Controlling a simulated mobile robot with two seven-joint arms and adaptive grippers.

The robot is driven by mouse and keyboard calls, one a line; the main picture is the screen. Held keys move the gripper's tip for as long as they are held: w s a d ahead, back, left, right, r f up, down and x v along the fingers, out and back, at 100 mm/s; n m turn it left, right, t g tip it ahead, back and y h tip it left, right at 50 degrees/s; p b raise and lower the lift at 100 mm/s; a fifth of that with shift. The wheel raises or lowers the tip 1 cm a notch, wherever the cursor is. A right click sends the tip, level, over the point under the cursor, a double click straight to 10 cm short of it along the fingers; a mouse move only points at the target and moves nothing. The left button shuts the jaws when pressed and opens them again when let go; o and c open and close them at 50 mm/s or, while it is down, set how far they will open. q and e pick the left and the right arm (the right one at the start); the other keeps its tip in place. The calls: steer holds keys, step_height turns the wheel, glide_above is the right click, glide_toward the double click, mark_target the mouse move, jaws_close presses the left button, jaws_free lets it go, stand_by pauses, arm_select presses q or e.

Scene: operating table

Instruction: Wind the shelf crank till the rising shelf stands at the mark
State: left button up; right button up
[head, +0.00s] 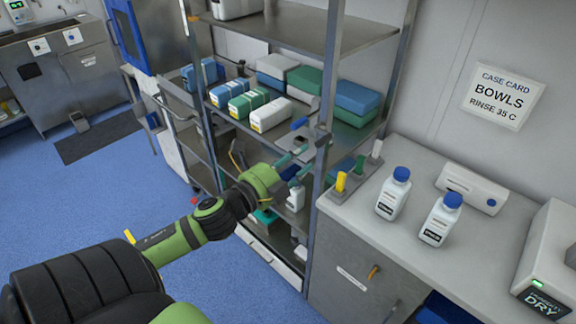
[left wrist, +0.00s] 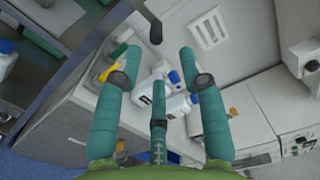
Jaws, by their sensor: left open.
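My left gripper (head: 304,150) is open at the rack's front right post, its teal fingers apart. In the left wrist view the gripper (left wrist: 160,52) has nothing between its fingertips. A dark, bent piece that looks like the crank (left wrist: 153,26) hangs just beyond the fingertips there, apart from them. In the head view a small dark piece (head: 323,140) at the post may be the same crank, and a blue grip (head: 299,123) shows close by. The metal rack (head: 330,60) has several shelves; I cannot tell which one rises. No mark can be made out. My right gripper is not in view.
A grey counter (head: 345,215) right of the rack bears two white bottles (head: 393,194) (head: 439,219) with blue caps and a stand with coloured handles (head: 341,182). Boxes and packs (head: 270,114) fill the rack's upper shelf. Blue floor (head: 110,190) is clear at left.

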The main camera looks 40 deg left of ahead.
arm_select(q)
steer(key=shift+s, duration=1.45)
